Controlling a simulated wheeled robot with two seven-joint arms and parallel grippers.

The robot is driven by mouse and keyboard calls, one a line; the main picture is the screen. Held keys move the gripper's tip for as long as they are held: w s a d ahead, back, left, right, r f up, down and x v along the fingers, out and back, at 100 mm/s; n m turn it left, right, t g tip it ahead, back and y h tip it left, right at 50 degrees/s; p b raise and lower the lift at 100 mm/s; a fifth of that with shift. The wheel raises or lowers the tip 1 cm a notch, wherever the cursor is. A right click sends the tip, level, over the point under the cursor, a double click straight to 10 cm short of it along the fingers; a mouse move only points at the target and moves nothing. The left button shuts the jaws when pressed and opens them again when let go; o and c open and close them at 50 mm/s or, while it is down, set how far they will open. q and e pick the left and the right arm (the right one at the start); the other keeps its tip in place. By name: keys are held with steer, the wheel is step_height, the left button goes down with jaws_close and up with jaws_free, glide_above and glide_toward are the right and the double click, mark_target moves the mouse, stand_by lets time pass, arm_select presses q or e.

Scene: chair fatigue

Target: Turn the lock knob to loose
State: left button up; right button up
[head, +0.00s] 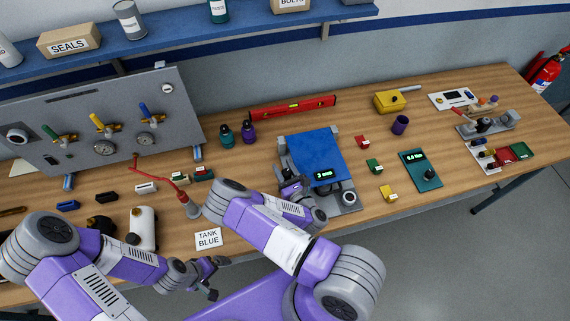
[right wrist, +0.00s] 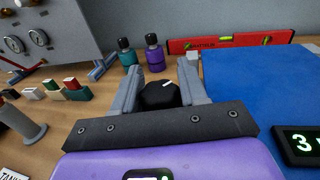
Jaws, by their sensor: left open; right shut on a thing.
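The lock knob (right wrist: 158,97) is black and round with a white pointer line, which points up and to the right in the right wrist view. My right gripper (right wrist: 160,80) has its two grey fingers on either side of the knob and is shut on it. In the head view my right gripper (head: 291,184) is at the left front side of the fixture with the blue plate (head: 314,155), and it hides the knob there. My left gripper (head: 207,275) is open and empty, near the table's front edge.
The fixture has a lit display (head: 324,174). A red level (head: 292,107) lies behind it, with teal and purple bottles (head: 249,132) to its left. A red-handled tool (head: 190,205) and a "TANK BLUE" card (head: 208,238) are left of my right arm. A valve panel (head: 90,120) stands at the left.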

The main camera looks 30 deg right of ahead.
steer(key=shift+a+r+n+y+p, duration=0.1)
steer(key=shift+n+y+p, duration=0.4)
steer(key=shift+n+y, duration=0.3)
steer(key=o, duration=1)
steer(key=shift+c, duration=0.2)
